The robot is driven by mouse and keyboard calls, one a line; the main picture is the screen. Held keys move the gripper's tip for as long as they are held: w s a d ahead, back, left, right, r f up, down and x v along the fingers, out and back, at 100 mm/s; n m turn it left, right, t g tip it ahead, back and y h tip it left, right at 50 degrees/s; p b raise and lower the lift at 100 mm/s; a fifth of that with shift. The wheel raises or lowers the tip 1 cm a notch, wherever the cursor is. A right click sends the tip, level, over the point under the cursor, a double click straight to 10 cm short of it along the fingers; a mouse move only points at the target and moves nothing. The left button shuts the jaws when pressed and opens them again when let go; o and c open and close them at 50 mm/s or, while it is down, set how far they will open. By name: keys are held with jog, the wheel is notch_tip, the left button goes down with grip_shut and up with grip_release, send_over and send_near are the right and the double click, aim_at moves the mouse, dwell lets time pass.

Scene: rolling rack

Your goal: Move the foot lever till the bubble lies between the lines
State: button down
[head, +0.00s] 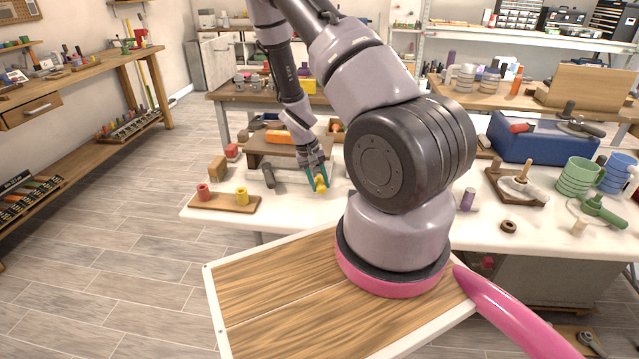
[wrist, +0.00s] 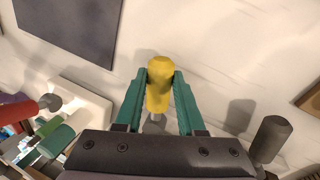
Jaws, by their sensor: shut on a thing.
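My gripper (head: 318,172) is over the near part of the white table, left of my arm's large joint. In the wrist view my gripper (wrist: 160,80) has its two teal fingers closed on the sides of a yellow knob (wrist: 158,88). The yellow knob (head: 321,186) also shows between the fingertips in the head view. A short grey stem seems to show below the knob in the wrist view; I cannot tell whether this is the foot lever. I cannot make out a bubble or its lines in either view.
A dark cylinder (head: 269,178) stands left of my gripper. A wooden board (head: 222,206) with red and yellow pieces lies at the table's left edge. A brown stand (head: 275,150) is behind.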

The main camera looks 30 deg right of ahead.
dwell(0.4)
jog(key=a+m, duration=0.1)
jog(key=w+a+m, duration=0.1)
jog(key=m, duration=0.1)
jog(key=shift+g, duration=0.4)
jog(key=c, duration=0.5)
grip_release()
jog(key=v, duration=1.1)
jog(key=shift+d, duration=0.25)
